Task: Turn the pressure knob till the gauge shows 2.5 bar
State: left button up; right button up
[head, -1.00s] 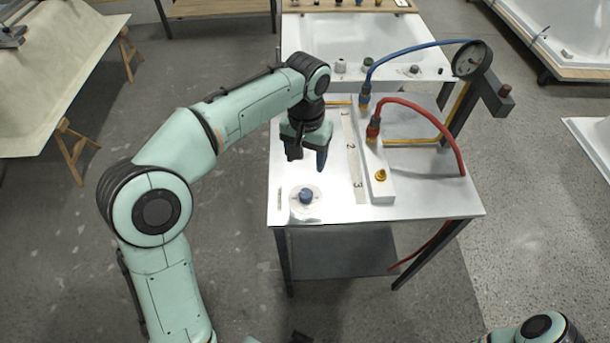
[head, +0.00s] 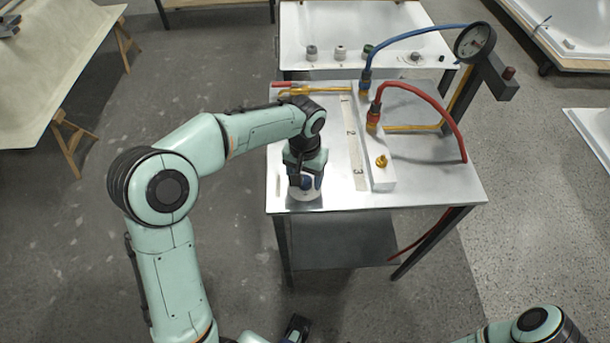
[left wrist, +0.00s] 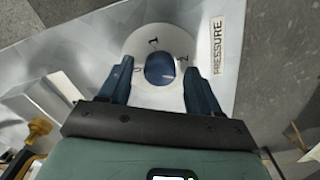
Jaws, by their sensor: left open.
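The pressure knob (head: 307,183) is a blue knob on a round white dial plate (head: 303,196) at the table's near left corner. In the left wrist view the knob (left wrist: 160,66) sits between the two fingers, with a gap on each side. My left gripper (head: 305,181) is open, pointing down around the knob; it also shows in the left wrist view (left wrist: 160,76). The dial plate (left wrist: 160,39) carries printed numbers, beside a label (left wrist: 218,45) reading PRESSURE. The round gauge (head: 474,42) stands at the back right; its needle is too small to read.
A white manifold bar (head: 382,178) with a red hose (head: 440,111) and a blue hose (head: 400,39) stands right of a numbered strip (head: 351,135). The table's front right is clear.

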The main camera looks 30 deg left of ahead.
pick_arm(q)
jog(key=c, duration=1)
jog(key=shift+r+m+p, duration=0.1)
jog(key=shift+m+p, duration=0.3)
jog(key=shift+m, duration=0.1)
jog(key=shift+c, duration=0.2)
jog(key=shift+m, duration=0.4)
jog(key=o, duration=1)
jog(key=shift+o, duration=0.2)
